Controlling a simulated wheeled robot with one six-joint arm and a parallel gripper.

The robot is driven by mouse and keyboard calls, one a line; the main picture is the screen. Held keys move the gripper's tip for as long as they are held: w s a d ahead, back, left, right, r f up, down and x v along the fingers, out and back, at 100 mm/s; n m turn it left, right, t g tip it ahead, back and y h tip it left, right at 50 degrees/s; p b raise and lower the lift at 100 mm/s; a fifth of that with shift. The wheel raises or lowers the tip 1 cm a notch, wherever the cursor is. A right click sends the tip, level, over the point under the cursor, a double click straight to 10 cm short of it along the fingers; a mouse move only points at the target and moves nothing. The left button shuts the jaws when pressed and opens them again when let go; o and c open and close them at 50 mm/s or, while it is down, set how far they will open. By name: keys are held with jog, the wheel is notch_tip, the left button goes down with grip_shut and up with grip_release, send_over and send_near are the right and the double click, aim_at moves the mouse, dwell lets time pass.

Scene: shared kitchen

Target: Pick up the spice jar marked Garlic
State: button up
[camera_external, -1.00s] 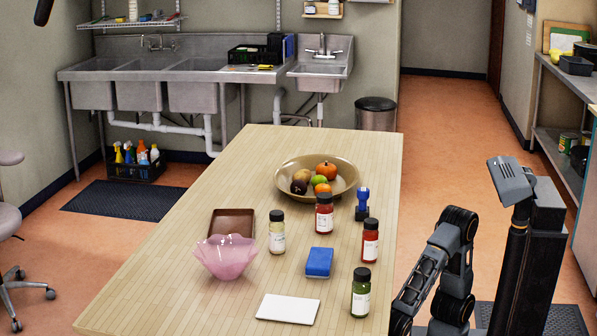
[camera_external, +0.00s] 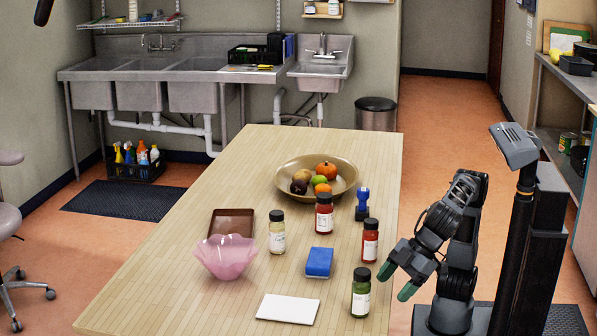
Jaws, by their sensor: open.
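Several spice jars with black lids and white labels stand upright on the wooden table. One with pale contents (camera_external: 277,232) is beside the pink bowl. A red jar (camera_external: 324,213) stands in front of the fruit bowl, and another red jar (camera_external: 370,241) is near the right edge. A green jar (camera_external: 361,293) is at the near right. The labels are too small to read, so I cannot tell which is Garlic. My gripper (camera_external: 397,283) is open and empty, with green fingertips, at the table's right edge, just right of the green jar and apart from it.
A blue sponge (camera_external: 319,262), a white board (camera_external: 288,308), a pink wavy bowl (camera_external: 226,258), a brown tray (camera_external: 231,217) and a dark blue object (camera_external: 362,204) lie among the jars. A fruit bowl (camera_external: 290,166) is farther back. The table's left side is clear.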

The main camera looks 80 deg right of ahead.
jog(key=w+d+r+n+t+h+p, duration=0.25)
jog(key=w+d+r+p, duration=0.2)
jog(key=w, duration=0.35)
jog(key=w+d+r+n+t+h+p, duration=0.2)
jog(key=w+d+r+t+p, duration=0.15)
jog(key=w+r, duration=0.35)
jog(key=n+t+h+p, duration=0.1)
jog(key=n+h+p, duration=0.7)
jog(key=n+p, duration=0.3)
send_near(282, 217)
jog(key=shift+s+a, duration=0.2)
jog(key=shift+a, duration=0.75)
jog(key=n, duration=0.1)
jog(key=n+h+p, duration=0.1)
jog(key=d+f+n, duration=0.1)
jog(key=shift+w+n+t+h+p, duration=0.25)
jog(key=shift+w+t+h+p, duration=0.05)
jog(key=shift+h+p, duration=0.1)
jog(key=shift+n, duration=0.3)
jog(key=x, duration=0.5)
jog(key=shift+w+d+f+p, duration=0.2)
jog(key=shift+d+p, duration=0.1)
jog(key=shift+p+x, duration=0.45)
jog(key=shift+x, duration=2.8)
jog(key=shift+w+a+r, duration=0.1)
jog(key=shift+r, duration=0.05)
